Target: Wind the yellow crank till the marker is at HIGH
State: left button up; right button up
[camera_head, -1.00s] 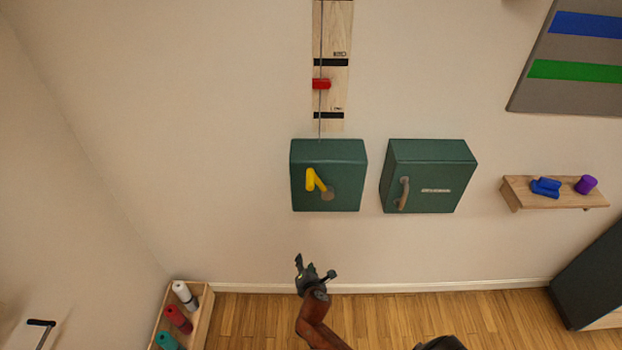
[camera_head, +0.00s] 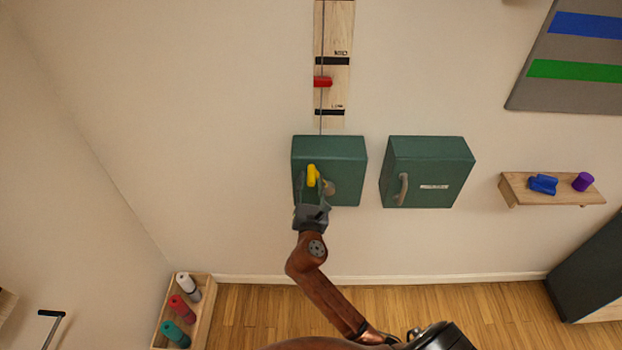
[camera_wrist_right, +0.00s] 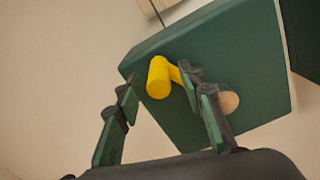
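The yellow crank (camera_head: 312,175) is on the front of a green box (camera_head: 330,148) on the wall. It also shows in the right wrist view (camera_wrist_right: 160,78), its handle pointing out between my fingers. My right gripper (camera_head: 313,190) is at the crank from below, its fingers open on either side of the handle with gaps; in the wrist view (camera_wrist_right: 158,95) they do not close on it. The red marker (camera_head: 323,82) is on a wooden board (camera_head: 336,100) above the box, between the MID and LOW bands. My left gripper is not in view.
A wooden shelf (camera_head: 525,194) with blue and purple items is farther right. A crate (camera_head: 202,318) of rolls stands on the floor at lower left. Bare wall lies left of the crank.

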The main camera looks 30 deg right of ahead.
jog(key=shift+w+d, duration=0.3)
jog(key=shift+w, duration=0.2)
grip_shut()
dwell(0.4)
